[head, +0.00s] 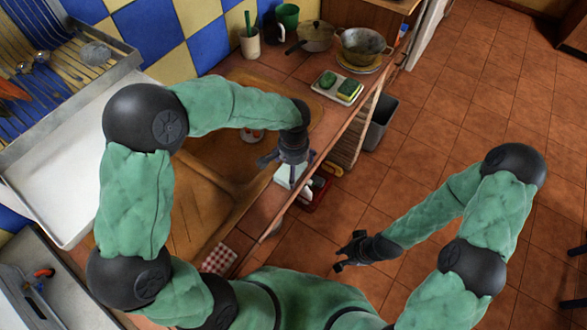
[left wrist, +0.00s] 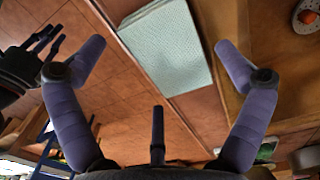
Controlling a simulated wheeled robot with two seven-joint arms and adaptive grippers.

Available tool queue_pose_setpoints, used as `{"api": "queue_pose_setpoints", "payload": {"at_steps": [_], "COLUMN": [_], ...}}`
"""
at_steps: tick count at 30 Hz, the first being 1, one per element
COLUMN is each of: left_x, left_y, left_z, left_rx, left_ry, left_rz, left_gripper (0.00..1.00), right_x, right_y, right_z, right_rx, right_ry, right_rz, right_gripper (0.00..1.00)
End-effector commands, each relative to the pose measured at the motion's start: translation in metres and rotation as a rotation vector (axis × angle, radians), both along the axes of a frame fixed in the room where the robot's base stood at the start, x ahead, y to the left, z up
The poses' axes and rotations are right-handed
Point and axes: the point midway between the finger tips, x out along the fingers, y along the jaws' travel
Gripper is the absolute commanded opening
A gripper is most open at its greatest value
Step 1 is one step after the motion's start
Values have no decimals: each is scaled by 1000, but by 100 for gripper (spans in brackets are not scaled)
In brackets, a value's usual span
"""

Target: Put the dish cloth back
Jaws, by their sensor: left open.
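The dish cloth, a pale blue-green folded cloth (left wrist: 165,45), lies flat on the brick counter's edge in the left wrist view. In the head view a pale patch of it (head: 288,178) shows just under my left gripper (head: 289,165). My left gripper is open above the cloth. Its fingers are spread on either side of the cloth and nothing is between them. My right gripper (head: 346,254) is empty, with its fingers spread, out over the floor to the right of the counter. It also shows at the left of the left wrist view (left wrist: 35,62).
A red-and-white checked cloth (head: 218,259) lies on the near counter. A tray with sponges (head: 340,88), a colander (head: 363,45) and a pot (head: 315,35) stand at the far end. A dish rack (head: 70,95) is at left. A grey bin (head: 380,120) stands beside the counter.

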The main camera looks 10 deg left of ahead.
Motion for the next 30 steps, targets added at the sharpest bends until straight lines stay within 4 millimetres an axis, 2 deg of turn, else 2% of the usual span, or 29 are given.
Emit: {"api": "queue_pose_setpoints", "payload": {"at_steps": [1,6,10,15,21,30], "left_x": [1,1,1,0,0,0], "left_y": [0,-1,0,0,0,0], "left_z": [14,49,72,92,100,99], "left_rx": [-2,-2,-1,-1,-1,-1], "left_ry": [-6,-5,-4,-2,-2,0], "left_rz": [1,1,0,1,1,1], "left_gripper": [100,100,100,100,100,100], "right_x": [0,0,0,0,0,0], "right_y": [0,0,0,0,0,0], "right_z": [5,15,21,25,26,26], "right_rx": [0,0,0,0,0,0], "right_ry": [0,0,0,0,0,0], "right_rz": [0,0,0,0,0,0], "right_gripper": [25,25,25,25,25,25]}}
